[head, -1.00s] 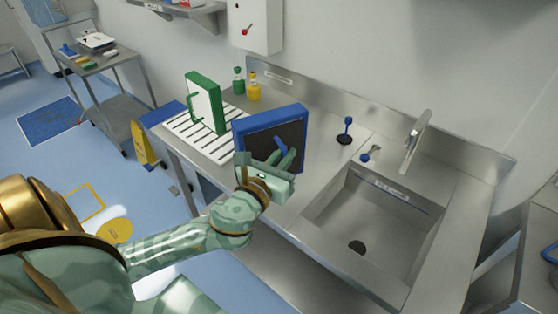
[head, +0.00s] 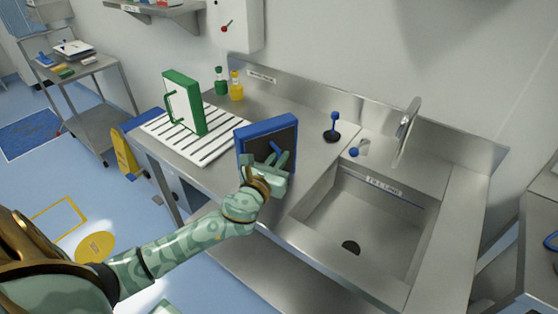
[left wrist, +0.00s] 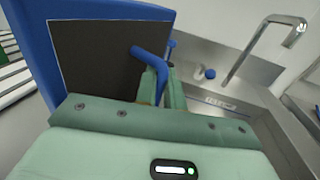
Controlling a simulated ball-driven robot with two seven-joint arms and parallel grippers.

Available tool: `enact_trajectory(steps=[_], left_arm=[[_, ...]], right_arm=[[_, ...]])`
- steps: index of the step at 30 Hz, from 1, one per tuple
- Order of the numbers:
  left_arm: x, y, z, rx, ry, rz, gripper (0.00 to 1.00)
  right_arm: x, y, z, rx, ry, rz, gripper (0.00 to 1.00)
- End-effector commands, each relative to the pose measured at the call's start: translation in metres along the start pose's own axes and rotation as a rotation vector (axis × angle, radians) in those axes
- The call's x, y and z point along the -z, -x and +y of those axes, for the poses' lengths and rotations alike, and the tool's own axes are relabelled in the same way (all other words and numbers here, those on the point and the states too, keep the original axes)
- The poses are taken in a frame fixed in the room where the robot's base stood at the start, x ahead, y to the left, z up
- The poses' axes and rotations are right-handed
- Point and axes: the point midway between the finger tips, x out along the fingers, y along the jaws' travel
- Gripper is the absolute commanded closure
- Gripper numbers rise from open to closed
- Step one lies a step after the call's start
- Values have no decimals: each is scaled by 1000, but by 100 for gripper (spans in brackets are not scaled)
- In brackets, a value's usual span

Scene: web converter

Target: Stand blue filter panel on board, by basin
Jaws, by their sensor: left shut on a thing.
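The blue filter panel (head: 265,124), a blue frame with a dark face, stands near upright at the counter's front edge, left of the basin (head: 370,222). My left gripper (head: 276,160) is shut on the panel's blue handle; the panel and handle also show in the left wrist view (left wrist: 100,55). The striped board (head: 158,126) lies on the counter to the left of the panel. A green-framed panel (head: 187,103) stands on the board. I cannot tell whether the blue panel's bottom touches anything. My right gripper is not in view.
Green (head: 220,82) and yellow (head: 236,87) bottles stand behind the board. A yellow floor sign (head: 125,154) stands left of the counter. The counter behind the blue panel is clear.

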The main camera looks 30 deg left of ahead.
Motion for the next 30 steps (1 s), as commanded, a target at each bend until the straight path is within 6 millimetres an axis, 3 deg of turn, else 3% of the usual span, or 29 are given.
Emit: enact_trajectory(steps=[5, 6, 8, 18, 23, 30], left_arm=[[2, 0, 0, -1, -1, -1, 100], [2, 0, 0, 0, 0, 0, 84], [2, 0, 0, 0, 0, 0, 68], [-3, 1, 0, 0, -1, -1, 68], [-1, 27, 0, 0, -2, 3, 68], [0, 84, 0, 0, 1, 4, 68]], right_arm=[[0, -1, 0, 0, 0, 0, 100], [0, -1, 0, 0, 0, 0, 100], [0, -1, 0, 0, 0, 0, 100], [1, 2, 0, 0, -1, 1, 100], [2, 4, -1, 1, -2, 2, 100], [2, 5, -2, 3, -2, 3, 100]])
